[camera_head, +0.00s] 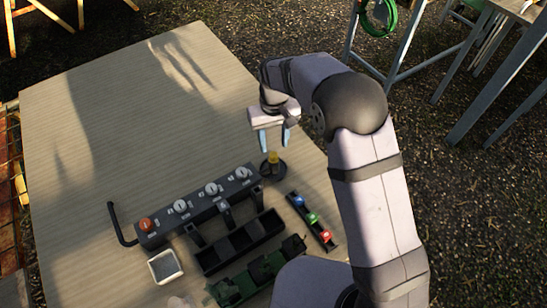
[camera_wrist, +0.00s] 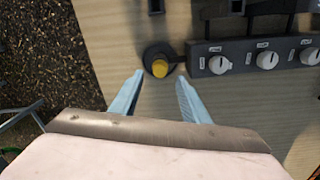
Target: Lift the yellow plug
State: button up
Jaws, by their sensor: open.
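The yellow plug (camera_head: 273,158) stands upright in a round black base (camera_head: 274,170) near the right edge of the table. In the wrist view the yellow plug (camera_wrist: 160,69) shows from above, seated in the dark round base (camera_wrist: 158,58). My gripper (camera_head: 273,140) is above the plug, with its two light-blue fingers apart and nothing between them. In the wrist view the fingertips of my gripper (camera_wrist: 159,72) lie on either side of the plug's base. I cannot tell whether they touch it.
A dark panel (camera_head: 200,210) with white knobs and a red knob lies left of the plug. Black trays (camera_head: 240,243), a green rack (camera_head: 255,280), a strip with coloured pieces (camera_head: 312,219) and a small white dish (camera_head: 165,266) are nearer. The far table (camera_head: 110,110) is clear.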

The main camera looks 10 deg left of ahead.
aim_at(274, 154)
jog(key=shift+f+p, duration=1.25)
jog(key=shift+f, duration=1.6)
jog(key=shift+c, duration=0.3)
grip_shut()
